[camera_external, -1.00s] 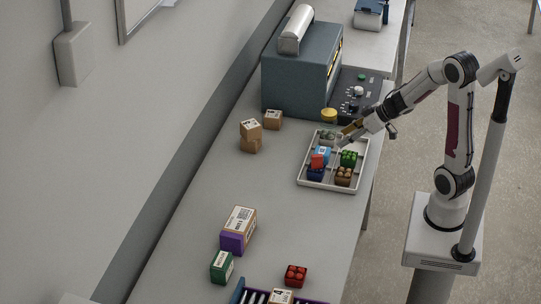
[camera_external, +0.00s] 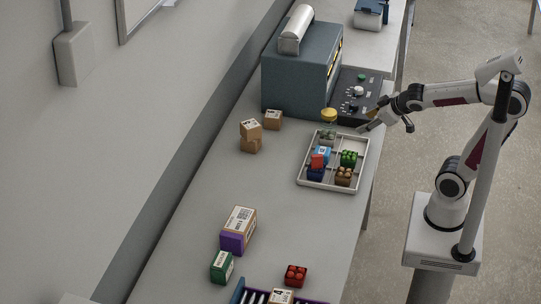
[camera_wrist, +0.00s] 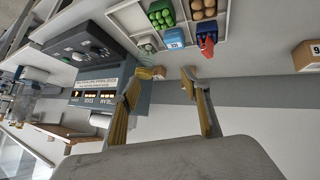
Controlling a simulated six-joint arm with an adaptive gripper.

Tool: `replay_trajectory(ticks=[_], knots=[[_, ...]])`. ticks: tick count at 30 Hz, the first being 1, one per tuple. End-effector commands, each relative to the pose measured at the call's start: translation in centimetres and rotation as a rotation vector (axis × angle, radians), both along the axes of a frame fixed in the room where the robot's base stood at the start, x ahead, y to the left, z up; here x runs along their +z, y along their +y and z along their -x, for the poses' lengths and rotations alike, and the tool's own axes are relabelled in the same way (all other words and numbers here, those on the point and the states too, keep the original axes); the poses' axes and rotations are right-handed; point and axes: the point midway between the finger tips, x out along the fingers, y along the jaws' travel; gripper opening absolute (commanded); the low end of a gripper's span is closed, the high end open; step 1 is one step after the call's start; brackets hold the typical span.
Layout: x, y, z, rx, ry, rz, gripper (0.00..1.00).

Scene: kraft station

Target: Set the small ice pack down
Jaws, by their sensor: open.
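A light blue block with a white label (camera_external: 322,152), which looks like the small ice pack, sits in the left part of the white divided tray (camera_external: 300,181). It also shows in the wrist view (camera_wrist: 174,38), beside a red piece (camera_wrist: 206,42). My gripper (camera_external: 363,128) is at the tray's far right corner, apart from the block. In the wrist view, my gripper's two fingers (camera_wrist: 168,73) stand apart with nothing between them.
The tray also holds green (camera_external: 348,158), brown (camera_external: 343,175) and dark blue (camera_external: 315,173) items. A grey machine (camera_external: 295,85) with a control panel stands behind. Small cartons (camera_external: 251,137) sit left of the tray. The bench between the tray and the purple box (camera_external: 233,243) is clear.

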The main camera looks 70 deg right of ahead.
Motion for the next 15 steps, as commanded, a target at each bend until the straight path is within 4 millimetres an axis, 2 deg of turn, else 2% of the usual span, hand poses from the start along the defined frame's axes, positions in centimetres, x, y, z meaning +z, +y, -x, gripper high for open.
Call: replay_trajectory(ticks=[9, 15], knots=[[-0.5, 8.3, 6.4, 0.109, 0.123, -0.167, 0.47], [-0.9, 12.6, 9.6, 0.204, 0.19, -0.257, 0.47]])
